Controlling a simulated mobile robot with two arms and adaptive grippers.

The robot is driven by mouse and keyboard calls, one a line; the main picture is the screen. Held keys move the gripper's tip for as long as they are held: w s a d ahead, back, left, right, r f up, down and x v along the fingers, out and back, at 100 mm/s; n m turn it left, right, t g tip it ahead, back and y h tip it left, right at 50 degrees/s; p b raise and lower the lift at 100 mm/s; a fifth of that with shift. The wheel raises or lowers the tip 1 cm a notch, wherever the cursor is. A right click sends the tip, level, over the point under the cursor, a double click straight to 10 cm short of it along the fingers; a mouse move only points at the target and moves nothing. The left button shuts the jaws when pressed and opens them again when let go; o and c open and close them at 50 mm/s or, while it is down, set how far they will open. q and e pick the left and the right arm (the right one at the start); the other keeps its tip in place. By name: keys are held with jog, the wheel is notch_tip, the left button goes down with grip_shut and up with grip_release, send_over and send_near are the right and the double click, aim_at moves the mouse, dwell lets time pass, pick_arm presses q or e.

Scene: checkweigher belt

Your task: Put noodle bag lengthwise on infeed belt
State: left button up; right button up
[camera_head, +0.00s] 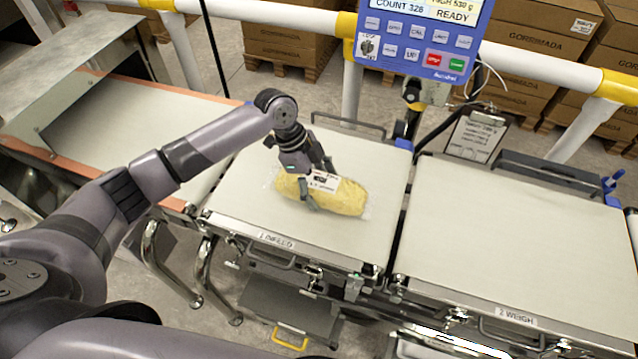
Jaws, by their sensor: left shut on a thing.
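The noodle bag (343,198) is a clear bag of yellow noodles with a white label. It is at the middle of the infeed belt (258,215), with its long side running roughly along the belt, slightly slanted. My left gripper (314,190) reaches down over the bag's left half and is shut on it. One finger shows on the near side of the bag; the far finger is partly hidden. I cannot tell whether the bag's underside touches the belt. My right gripper is not in view.
The weigh belt (520,240) lies to the right across a narrow gap and is bare. Another belt (140,125) with orange edges lies to the left. A blue control panel (420,40) and a clipboard (475,137) stand behind. White and yellow rails run along the back.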

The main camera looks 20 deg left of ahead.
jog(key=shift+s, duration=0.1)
pick_arm(q)
jog(key=o, duration=1.6)
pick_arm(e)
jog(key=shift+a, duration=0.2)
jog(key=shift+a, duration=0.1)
pick_arm(q)
jog(key=shift+r, duration=0.1)
jog(key=b+v, duration=0.1)
jog(key=v, duration=1)
jog(key=shift+b, duration=0.3)
jog(key=shift+a+r, duration=0.2)
jog(key=shift+r, duration=0.25)
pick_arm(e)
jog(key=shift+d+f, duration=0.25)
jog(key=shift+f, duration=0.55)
